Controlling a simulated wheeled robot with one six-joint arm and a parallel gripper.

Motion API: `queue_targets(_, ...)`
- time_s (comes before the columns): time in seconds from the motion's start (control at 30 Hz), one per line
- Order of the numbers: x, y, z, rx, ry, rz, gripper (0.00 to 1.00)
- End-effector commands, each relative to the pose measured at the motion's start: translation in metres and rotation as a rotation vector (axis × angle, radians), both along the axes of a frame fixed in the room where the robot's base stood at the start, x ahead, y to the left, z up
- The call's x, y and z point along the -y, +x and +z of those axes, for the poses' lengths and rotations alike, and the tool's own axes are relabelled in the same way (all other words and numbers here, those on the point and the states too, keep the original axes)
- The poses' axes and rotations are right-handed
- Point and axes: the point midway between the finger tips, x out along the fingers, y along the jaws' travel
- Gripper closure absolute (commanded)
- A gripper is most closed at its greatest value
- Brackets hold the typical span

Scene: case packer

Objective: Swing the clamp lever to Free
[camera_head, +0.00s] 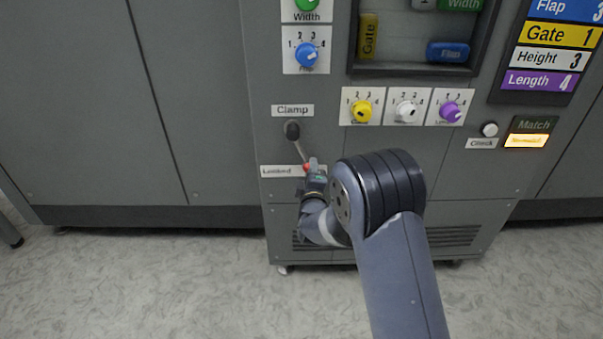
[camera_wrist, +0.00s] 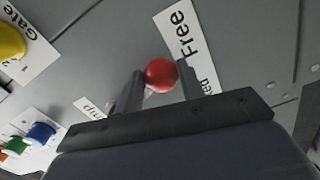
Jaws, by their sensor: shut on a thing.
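The clamp lever (camera_head: 300,150) hangs from its dark pivot (camera_head: 292,130) under the Clamp label (camera_head: 293,110). It points down and slightly right, ending in a red ball knob (camera_head: 306,167). My gripper (camera_head: 311,170) is shut on this knob; in the wrist view the red knob (camera_wrist: 160,75) sits between the two fingers. A label that seems to read Locked (camera_head: 277,171) is left of the knob. The Free label (camera_wrist: 185,35) shows just beyond the knob in the wrist view, with letters "ked" beside it, partly hidden. I cannot make out Free in the head view.
A blue dial (camera_head: 307,55) is above the clamp. Yellow (camera_head: 361,111), white (camera_head: 405,112) and purple (camera_head: 450,112) dials sit to the right. A lit indicator (camera_head: 527,141) is farther right. Open floor (camera_head: 150,280) lies in front.

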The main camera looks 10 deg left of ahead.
Motion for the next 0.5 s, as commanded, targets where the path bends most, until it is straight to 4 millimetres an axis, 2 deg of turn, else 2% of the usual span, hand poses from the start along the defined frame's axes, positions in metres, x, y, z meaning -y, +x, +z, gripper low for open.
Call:
queue_targets(0.1, 0.005, 0.002, 0.008, 0.026, -0.074, 0.005, 1.0)
queue_targets(0.5, 0.016, 0.005, 0.015, 0.057, -0.198, 0.007, 1.0)
